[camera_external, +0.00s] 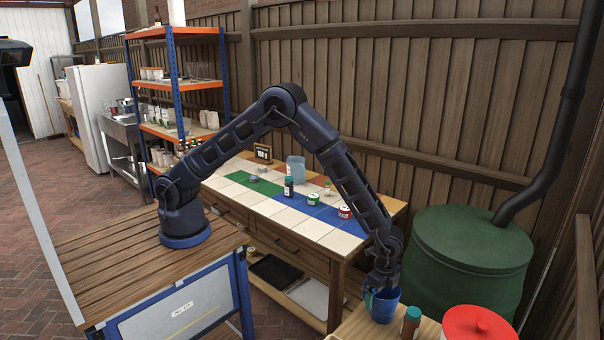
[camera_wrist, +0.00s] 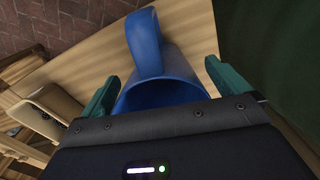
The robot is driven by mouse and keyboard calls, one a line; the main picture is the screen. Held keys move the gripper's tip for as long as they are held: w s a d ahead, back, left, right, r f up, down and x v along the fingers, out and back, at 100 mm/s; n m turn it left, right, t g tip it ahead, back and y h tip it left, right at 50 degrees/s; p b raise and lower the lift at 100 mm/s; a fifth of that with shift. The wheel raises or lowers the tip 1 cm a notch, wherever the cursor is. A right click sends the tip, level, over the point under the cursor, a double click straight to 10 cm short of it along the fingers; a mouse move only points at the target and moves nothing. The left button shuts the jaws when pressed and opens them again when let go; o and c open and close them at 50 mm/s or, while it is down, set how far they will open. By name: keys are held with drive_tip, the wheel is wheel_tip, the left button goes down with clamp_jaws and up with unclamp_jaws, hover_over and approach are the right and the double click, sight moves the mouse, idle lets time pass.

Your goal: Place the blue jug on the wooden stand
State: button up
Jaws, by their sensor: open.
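The blue jug (camera_external: 384,306) is upright on a light wooden surface (camera_external: 352,326) at the bottom right of the external view; I cannot tell whether this surface is the wooden stand. My gripper (camera_external: 382,284) is just above the jug, pointing down. In the wrist view the jug (camera_wrist: 165,70) lies between my two teal fingers, its handle toward the top. The fingers are apart, with one on each side of the jug's rim. The jug's lower part is hidden in the wrist view.
A teal-capped bottle (camera_external: 410,322) and a red-lidded container (camera_external: 478,324) stand right of the jug. A green barrel (camera_external: 465,255) is behind them. The tiled workbench (camera_external: 325,232) holds a pale blue container (camera_external: 296,169), a dark bottle (camera_external: 288,187) and small tins.

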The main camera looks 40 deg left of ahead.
wheel_tip(320, 180, up, 12)
idle(0.5)
drive_tip(key=shift+r, duration=0.15)
drive_tip(key=w+a+r+n, duration=0.4)
drive_tip(key=w+a+r, duration=0.8)
drive_tip(key=a+r, duration=0.4)
drive_tip(key=w+a+r+n+t, duration=0.1)
drive_tip(key=a+r+n, duration=0.1)
drive_tip(key=a+r, duration=0.35)
drive_tip(key=w+a+r+n+h, duration=0.1)
drive_tip(key=a+r, duration=0.1)
drive_tip(key=a, duration=0.7)
drive_tip(key=w+a+r+n+t, duration=0.1)
drive_tip(key=w+a+r+n, duration=0.15)
drive_tip(key=a, duration=0.45)
drive_tip(key=s+a+r+n+t, duration=0.1)
drive_tip(key=s+a+r+n, duration=0.15)
drive_tip(key=a, duration=0.75)
drive_tip(key=s+a+r+n, duration=0.2)
drive_tip(key=s+a+r, duration=0.2)
drive_tip(key=a, duration=0.5)
drive_tip(key=s+a+f+n+t+y, duration=0.1)
drive_tip(key=s+a+n, duration=0.5)
drive_tip(key=s+a, duration=0.8)
drive_tip(key=shift+s+a+t, duration=0.3)
drive_tip(key=shift+s, duration=0.05)
